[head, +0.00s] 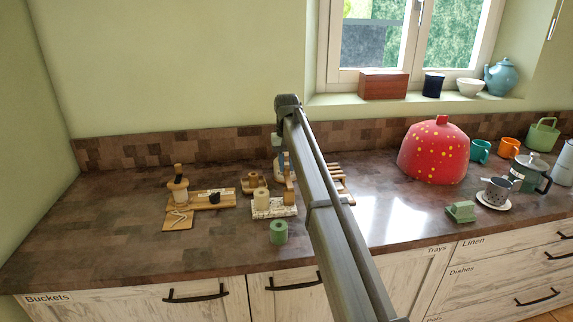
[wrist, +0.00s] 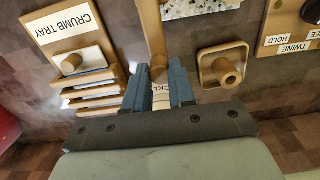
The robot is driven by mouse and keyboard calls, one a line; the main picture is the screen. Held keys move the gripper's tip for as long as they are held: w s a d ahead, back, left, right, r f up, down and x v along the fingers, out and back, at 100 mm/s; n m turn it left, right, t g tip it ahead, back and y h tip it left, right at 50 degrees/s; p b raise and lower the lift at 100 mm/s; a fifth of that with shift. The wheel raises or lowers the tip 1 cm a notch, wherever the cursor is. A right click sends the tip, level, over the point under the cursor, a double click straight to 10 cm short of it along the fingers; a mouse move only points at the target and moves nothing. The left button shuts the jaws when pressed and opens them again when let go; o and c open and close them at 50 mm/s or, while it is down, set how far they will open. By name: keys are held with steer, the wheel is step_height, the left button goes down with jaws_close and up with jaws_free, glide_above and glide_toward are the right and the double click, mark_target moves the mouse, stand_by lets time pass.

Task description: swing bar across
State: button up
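A narrow wooden bar (wrist: 153,38) runs down the middle of the wrist view and ends between the fingers of my gripper (wrist: 160,88). The two blue-grey fingers stand apart, one on each side of the bar's lower end. Whether they press on it cannot be told. A white label (wrist: 160,102), partly covered, shows just below it between the fingers. In the head view an upright wooden piece (head: 289,188) stands by the speckled white board (head: 270,208).
A slatted rack with a "CRUMB TRAY" label (wrist: 68,27) lies left of the fingers, and a small square wooden tray with a peg (wrist: 222,72) lies right. A green cylinder (head: 279,232) stands in front.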

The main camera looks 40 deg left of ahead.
jaws_close()
steer(key=shift+s+a, duration=0.1)
stand_by(0.3)
steer(key=shift+s+n, duration=1.7)
steer(key=shift+n, duration=1.35)
steer(key=shift+s+n, duration=1.75)
steer(key=shift+n, duration=1.25)
steer(key=shift+s+n, duration=1.7)
steer(key=shift+n, duration=1.35)
